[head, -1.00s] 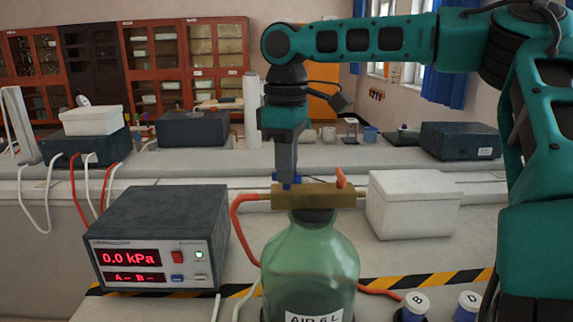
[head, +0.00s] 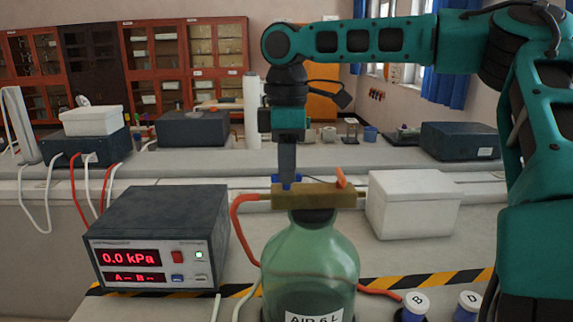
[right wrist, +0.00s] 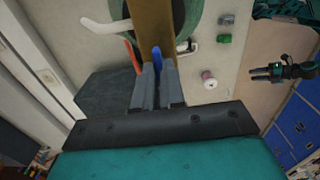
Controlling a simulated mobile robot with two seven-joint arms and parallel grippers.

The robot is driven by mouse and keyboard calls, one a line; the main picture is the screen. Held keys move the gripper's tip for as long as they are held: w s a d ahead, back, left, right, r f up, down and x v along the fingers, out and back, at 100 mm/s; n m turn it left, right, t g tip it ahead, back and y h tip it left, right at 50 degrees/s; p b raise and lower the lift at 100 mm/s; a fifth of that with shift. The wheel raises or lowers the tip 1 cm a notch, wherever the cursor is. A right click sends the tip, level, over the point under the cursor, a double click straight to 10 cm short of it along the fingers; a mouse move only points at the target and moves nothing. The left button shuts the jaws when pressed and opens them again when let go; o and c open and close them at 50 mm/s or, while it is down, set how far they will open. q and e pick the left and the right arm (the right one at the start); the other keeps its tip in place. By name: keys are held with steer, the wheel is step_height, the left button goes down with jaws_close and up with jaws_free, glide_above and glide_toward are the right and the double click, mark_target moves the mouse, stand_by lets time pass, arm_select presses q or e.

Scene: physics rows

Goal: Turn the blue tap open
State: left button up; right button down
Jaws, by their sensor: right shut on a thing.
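The blue tap (head: 286,186) sits on the left end of a brass block (head: 318,196) on the neck of a green glass bottle (head: 311,253). My right gripper (head: 287,178) points straight down and is shut on the tap's handle. In the right wrist view the blue handle (right wrist: 156,57) shows between the grey fingers (right wrist: 157,85), which partly hide it. The handle looks roughly in line with the block there. An orange tap (head: 341,178) stands at the block's right end. A dark gripper (right wrist: 266,72), apparently my left, shows at the right of the wrist view; its opening is unclear.
A pressure box (head: 157,240) reading 0.0 kPa stands left of the bottle. A white box (head: 410,204) is close on the right. An orange-red hose (head: 238,230) leaves the block's left end. Capped items B (head: 416,303) and D (head: 469,301) stand front right.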

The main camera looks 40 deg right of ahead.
steer(key=c, duration=1.2)
jaws_free()
step_height(320, 180, up, 13)
